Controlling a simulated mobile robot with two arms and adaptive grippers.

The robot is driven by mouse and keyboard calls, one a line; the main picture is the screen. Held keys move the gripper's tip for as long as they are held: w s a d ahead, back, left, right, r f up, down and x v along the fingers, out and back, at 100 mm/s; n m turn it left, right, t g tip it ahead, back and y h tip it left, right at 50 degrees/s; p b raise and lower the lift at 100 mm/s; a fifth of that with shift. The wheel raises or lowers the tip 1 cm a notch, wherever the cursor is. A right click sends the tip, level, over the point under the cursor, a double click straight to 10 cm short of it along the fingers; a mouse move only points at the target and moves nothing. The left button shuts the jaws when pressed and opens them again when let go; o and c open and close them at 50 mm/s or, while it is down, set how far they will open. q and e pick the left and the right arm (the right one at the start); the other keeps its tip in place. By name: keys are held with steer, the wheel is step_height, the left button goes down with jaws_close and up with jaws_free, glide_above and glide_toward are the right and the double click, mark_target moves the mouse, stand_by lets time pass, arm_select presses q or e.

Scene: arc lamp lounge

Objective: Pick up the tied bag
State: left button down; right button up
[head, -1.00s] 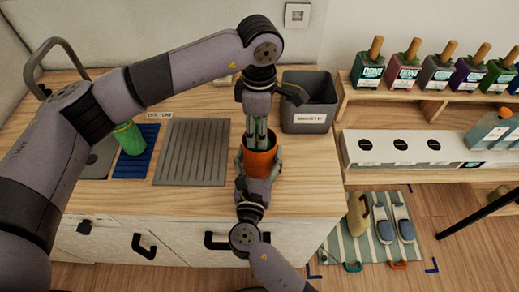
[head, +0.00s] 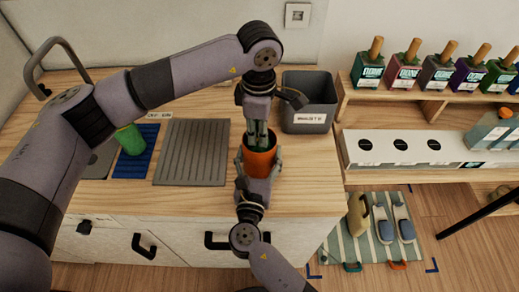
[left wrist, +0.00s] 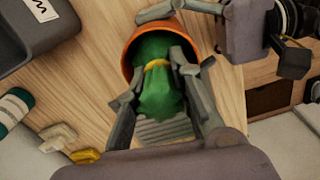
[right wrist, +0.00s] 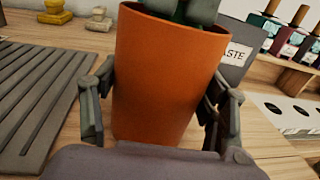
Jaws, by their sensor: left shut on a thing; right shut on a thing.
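The tied bag (left wrist: 162,95) is green with a yellow tie, in the left wrist view. It sits in the mouth of an orange bin (right wrist: 165,75), its upper part showing. My left gripper (head: 258,140) points down into the bin from above, its fingers shut on the bag; it also shows in the left wrist view (left wrist: 152,80). My right gripper (head: 259,170) is shut around the outside of the orange bin from the front, one finger each side, as the right wrist view (right wrist: 162,85) shows. The bin stands upright on the wooden counter. The bag's lower part is hidden.
A grey waste bin (head: 309,105) stands behind right on the counter. A grey ribbed mat (head: 192,152) lies left, then a blue mat (head: 136,165) with a green cylinder (head: 130,139). Shelves with bottles (head: 405,68) stand right. The counter right of the orange bin is clear.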

arm_select(q)
steer(key=shift+r, duration=0.15)
stand_by(0.4)
step_height(320, 180, up, 18)
stand_by(0.4)
arm_select(e)
steer(key=o, duration=1.5)
